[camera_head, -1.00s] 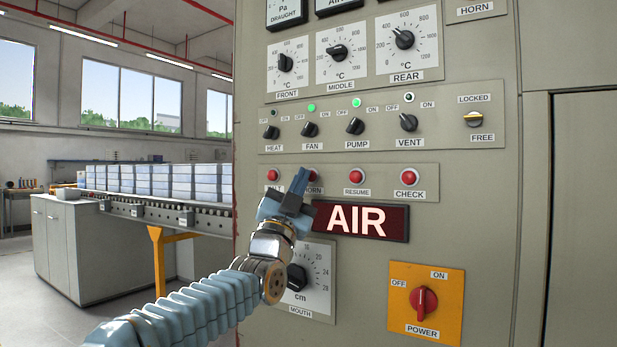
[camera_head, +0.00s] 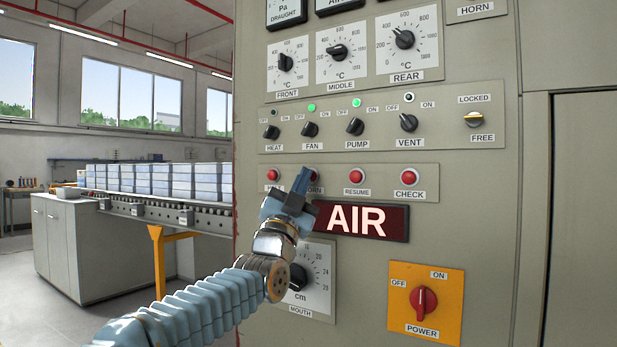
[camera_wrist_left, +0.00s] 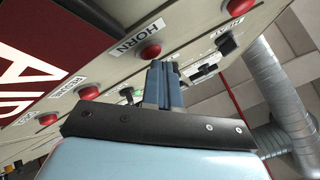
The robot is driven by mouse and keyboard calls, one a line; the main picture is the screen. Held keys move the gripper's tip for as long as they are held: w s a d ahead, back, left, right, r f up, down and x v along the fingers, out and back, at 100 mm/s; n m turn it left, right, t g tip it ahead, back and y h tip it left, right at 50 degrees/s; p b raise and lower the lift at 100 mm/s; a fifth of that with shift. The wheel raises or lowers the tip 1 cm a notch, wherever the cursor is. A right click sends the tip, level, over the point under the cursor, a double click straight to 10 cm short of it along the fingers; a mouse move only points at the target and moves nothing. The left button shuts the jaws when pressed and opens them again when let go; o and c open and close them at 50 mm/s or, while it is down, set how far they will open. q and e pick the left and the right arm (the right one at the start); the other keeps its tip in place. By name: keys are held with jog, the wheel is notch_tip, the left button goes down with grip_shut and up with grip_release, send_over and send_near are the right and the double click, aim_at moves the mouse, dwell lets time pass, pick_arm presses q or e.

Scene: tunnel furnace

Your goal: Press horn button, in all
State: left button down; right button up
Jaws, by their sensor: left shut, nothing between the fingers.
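The red horn button (camera_wrist_left: 150,51) shows in the left wrist view beside its HORN label, just beyond the fingertips. In the head view it is mostly hidden behind my left gripper (camera_head: 303,173), with only part of its label showing. My left gripper is shut and empty, its narrow blue fingers pointing at the button row. The fingers also show in the left wrist view (camera_wrist_left: 163,68), their tips overlapping the lower edge of the horn button's outline. I cannot tell whether they touch it. My right gripper is not in view.
On the same strip are another red button (camera_head: 272,175) to the left, the RESUME button (camera_head: 356,176) and the CHECK button (camera_head: 409,177). A raised AIR sign (camera_head: 358,220) sits just below. Rotary knobs (camera_head: 355,126) are above; a red POWER switch (camera_head: 424,300) is lower right.

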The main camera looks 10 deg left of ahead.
pick_arm(q)
jog(key=shift+s+a+b, duration=0.3)
jog(key=shift+s+b, duration=0.55)
jog(key=s+b, duration=0.1)
jog(key=s+a+b, duration=0.1)
jog(key=s, duration=0.1)
jog(key=s+b, duration=0.1)
jog(key=b, duration=0.1)
jog(key=shift+s+a, duration=0.35)
jog(key=shift+f, duration=0.1)
dwell(0.4)
